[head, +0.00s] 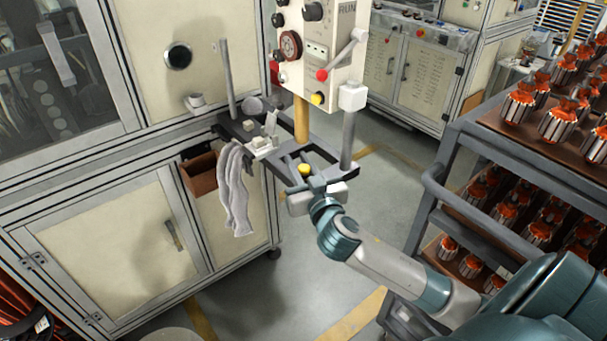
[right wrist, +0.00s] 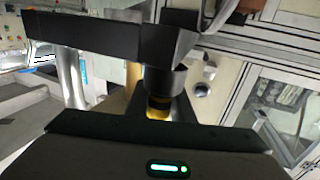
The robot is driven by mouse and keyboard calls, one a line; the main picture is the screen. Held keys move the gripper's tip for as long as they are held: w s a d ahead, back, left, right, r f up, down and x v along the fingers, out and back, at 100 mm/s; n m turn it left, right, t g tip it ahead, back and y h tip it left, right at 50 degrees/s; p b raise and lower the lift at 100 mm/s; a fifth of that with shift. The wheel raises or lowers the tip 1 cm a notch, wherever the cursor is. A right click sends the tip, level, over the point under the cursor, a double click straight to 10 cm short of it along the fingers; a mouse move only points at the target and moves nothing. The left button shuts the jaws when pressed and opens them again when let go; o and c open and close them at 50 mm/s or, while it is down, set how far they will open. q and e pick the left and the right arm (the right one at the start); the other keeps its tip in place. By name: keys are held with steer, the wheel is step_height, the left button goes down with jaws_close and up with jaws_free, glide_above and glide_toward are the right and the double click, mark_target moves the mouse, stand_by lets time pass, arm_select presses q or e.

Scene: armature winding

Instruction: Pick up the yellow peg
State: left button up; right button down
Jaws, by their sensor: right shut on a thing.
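The yellow peg (head: 305,169) shows in the head view as a small rounded yellow top at the tip of my right gripper, over the dark frame of the stand (head: 348,181). My right gripper (head: 313,184) is shut on it, with the fingers partly hidden by the hand. In the right wrist view, a yellow part of the peg (right wrist: 158,108) shows beside dark parts; its lower end is hidden. I cannot tell whether the peg still touches the stand. My left gripper is not in view.
A control box (head: 345,30) with knobs hangs just above the stand. A yellow-orange post (head: 301,120) and a grey post (head: 348,140) rise nearby. A grey cloth (head: 235,190) and a brown bin (head: 200,173) hang at the left. A rack (head: 480,240) of armatures stands right.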

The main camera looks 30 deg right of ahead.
step_height(320, 180, up, 10)
steer(key=shift+b, duration=0.45)
stand_by(0.5)
steer(key=c, duration=2.1)
jaws_free()
steer(key=c, duration=0.4)
steer(key=s+a+f+n+y, duration=0.1)
steer(key=s+a+f, duration=0.1)
steer(key=a, duration=0.3)
steer(key=s+a+f+n+y, duration=0.1)
steer(key=s+a+f+y, duration=0.1)
steer(key=a+f, duration=0.2)
steer(key=s+a+f+y, duration=0.1)
steer(key=s+a+f, duration=0.1)
steer(key=a+f, duration=0.2)
steer(key=shift+a+n+t, duration=0.3)
steer(key=shift+a+n, duration=0.1)
steer(key=shift+a, duration=0.9)
